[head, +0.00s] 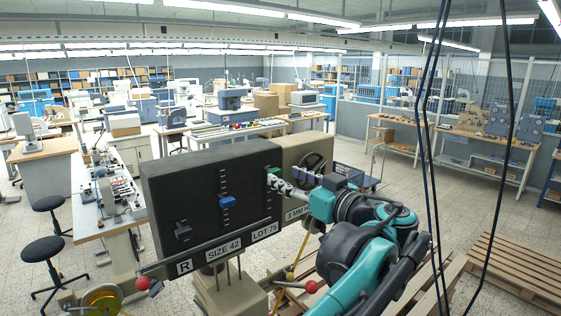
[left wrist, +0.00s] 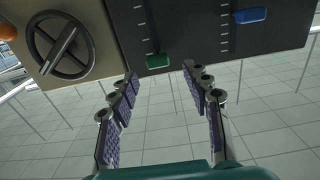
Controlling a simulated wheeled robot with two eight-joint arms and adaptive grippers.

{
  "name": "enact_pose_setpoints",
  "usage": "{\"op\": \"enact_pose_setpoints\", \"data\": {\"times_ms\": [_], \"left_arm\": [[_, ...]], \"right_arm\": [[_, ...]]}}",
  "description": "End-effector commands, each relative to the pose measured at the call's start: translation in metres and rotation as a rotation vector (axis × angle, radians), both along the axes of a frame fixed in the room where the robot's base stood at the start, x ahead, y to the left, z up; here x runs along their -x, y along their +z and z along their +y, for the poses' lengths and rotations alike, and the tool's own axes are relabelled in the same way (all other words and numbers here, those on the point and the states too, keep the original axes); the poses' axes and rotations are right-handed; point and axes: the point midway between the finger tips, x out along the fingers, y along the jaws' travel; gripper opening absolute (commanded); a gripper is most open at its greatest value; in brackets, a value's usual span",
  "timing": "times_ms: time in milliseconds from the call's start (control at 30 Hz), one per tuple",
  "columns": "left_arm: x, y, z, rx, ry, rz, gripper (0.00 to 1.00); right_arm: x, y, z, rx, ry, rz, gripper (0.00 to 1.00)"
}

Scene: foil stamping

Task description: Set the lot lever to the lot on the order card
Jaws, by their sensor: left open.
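The green lever (head: 273,173), above the LOT 75 plate (head: 264,232), stands near the top of its ticked slot on the dark panel (head: 165,170). My left gripper (head: 277,181) is beside it, fingers pointing at the panel. In the left wrist view, which looks upside down, the green lever (left wrist: 157,61) shows just beyond and between the fingertips of the open left gripper (left wrist: 160,74). I cannot tell if they touch it. No separate order card can be made out; plates read R, SIZE 42, LOT 75 and a partly hidden 3 MM. My right gripper is not in view.
A blue lever (head: 227,202) and a black lever (head: 182,230) sit left of the green one. A handwheel (head: 312,166) is on the beige housing to the right. Dark cables hang at the right.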

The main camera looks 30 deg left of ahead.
Motion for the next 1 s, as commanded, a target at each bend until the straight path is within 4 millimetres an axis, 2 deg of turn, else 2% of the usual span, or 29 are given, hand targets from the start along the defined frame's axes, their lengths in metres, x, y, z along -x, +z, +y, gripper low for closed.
{"op": "enact_pose_setpoints", "data": {"times_ms": [100,300,667,767,867,1000], "left_arm": [[-0.007,0.001,0.021,0.001,0.005,0.001,0.48],[-0.018,0.001,0.045,0.001,0.003,0.003,0.48],[-0.021,-0.001,0.052,0.001,-0.001,0.004,0.48],[-0.021,0.0,0.052,0.001,-0.001,0.004,0.27],[-0.021,0.0,0.052,0.001,-0.001,0.004,0.01],[-0.021,-0.001,0.052,0.001,-0.001,0.004,0.0]], "right_arm": [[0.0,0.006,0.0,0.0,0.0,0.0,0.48],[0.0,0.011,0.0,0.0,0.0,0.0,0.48],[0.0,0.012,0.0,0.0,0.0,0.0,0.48],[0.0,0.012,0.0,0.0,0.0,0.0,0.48],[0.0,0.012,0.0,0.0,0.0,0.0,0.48],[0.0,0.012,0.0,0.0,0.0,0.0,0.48]]}}
